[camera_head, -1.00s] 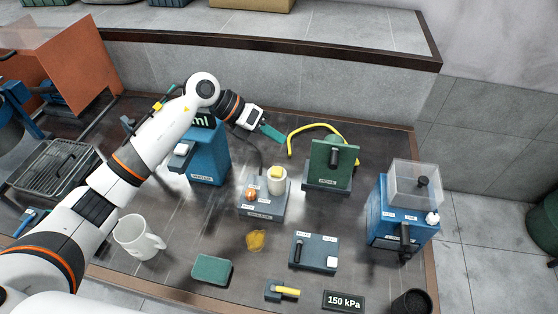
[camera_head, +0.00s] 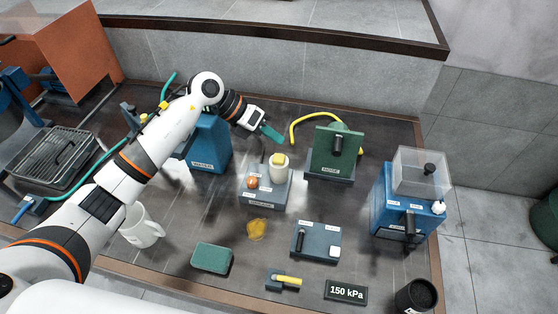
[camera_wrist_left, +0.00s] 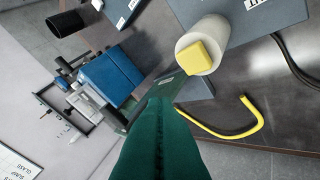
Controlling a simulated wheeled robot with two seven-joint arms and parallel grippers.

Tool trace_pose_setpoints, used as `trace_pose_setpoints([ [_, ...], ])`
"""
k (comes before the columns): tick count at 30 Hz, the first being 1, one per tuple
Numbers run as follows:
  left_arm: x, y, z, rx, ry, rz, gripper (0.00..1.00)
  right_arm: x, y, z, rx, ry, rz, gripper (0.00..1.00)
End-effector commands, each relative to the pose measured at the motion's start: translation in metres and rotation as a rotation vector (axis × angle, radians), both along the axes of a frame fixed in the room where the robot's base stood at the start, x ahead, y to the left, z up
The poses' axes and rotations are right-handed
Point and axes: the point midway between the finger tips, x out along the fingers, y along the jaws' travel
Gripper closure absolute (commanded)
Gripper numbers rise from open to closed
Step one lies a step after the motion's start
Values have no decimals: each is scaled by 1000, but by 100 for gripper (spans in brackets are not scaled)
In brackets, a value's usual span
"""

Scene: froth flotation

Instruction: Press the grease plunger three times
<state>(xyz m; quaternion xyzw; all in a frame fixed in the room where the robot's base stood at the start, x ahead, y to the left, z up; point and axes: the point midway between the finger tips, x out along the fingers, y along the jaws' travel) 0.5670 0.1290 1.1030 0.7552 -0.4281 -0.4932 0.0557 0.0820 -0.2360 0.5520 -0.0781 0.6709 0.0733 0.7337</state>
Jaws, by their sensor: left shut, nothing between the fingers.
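A cream cylinder (camera_head: 279,172) with a yellow square cap (camera_head: 279,159) stands upright on a grey box (camera_head: 262,199) beside an orange knob (camera_head: 252,182); it looks like the grease plunger, though the box label is too small to read. In the left wrist view the cylinder (camera_wrist_left: 212,38) and its yellow cap (camera_wrist_left: 198,58) show near the top. My left gripper (camera_head: 272,133) is shut and empty, its green fingers above and behind the cylinder in the head view. In the wrist view the fingers (camera_wrist_left: 163,102) are apart from the cap. My right gripper is out of view.
A green stand (camera_head: 334,150) and a yellow hose (camera_head: 310,116) are right of the cylinder. A blue unit (camera_head: 209,148) stands left, under my forearm. A blue machine with a clear cover (camera_head: 420,172) stands right. A switch box (camera_head: 317,243), sponge (camera_head: 211,258) and mug (camera_head: 141,228) are nearer the front.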

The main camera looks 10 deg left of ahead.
Motion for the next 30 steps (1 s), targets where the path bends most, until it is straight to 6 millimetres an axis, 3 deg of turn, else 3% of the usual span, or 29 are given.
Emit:
trace_pose_setpoints([
  [3,0,0,-24,-1,1,0,100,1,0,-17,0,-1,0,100],
  [9,0,0,-39,-1,-1,1,100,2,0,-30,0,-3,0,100],
  [30,0,0,-39,0,0,0,100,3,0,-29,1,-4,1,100],
])
